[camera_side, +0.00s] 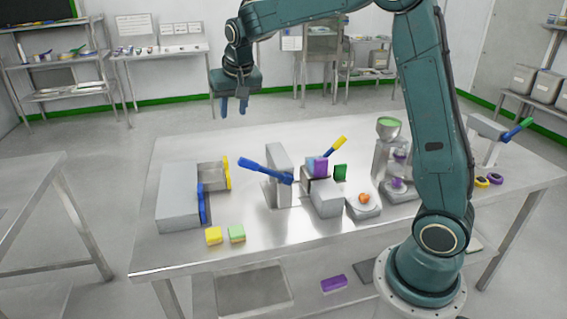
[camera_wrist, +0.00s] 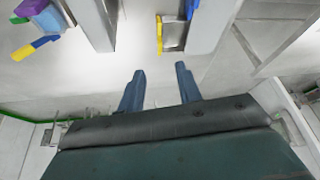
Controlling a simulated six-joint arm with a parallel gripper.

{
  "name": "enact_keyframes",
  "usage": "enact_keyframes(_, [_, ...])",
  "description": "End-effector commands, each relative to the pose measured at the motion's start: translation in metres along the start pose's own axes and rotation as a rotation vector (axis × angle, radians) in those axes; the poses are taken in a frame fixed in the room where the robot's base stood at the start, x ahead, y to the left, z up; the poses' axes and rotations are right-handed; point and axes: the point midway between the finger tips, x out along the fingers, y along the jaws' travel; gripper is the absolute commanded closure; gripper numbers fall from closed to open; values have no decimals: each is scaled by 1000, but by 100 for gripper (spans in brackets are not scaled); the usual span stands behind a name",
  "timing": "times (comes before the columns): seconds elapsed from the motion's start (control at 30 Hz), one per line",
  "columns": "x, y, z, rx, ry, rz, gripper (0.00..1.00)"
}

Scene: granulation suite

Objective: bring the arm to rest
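My gripper (camera_side: 234,106) hangs in the air, pointing down, above the far left part of the steel table (camera_side: 300,235). Its two blue fingers stand apart with nothing between them. In the wrist view the gripper (camera_wrist: 160,82) also shows open and empty, with bare table surface beyond the fingertips. My arm reaches up and over from its base at the right side of the table. No object touches the fingers.
A grey box with an open drawer (camera_side: 213,175) stands at the table's left. An upright grey block with a blue lever (camera_side: 265,171) is mid-table. A grey unit with a purple block (camera_side: 321,167) and a green-topped device (camera_side: 389,127) stand further right.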

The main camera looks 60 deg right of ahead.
Motion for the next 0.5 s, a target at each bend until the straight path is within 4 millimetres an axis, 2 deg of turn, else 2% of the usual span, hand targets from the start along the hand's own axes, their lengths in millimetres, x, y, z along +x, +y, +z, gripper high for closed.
enact_keyframes(0.03, [-13, 2, 8, -17, 5, -11, 65])
enact_keyframes(0.2, [-49, 8, 37, -78, 11, -41, 65])
enact_keyframes(0.5, [-99, 25, 96, -189, 23, -93, 65])
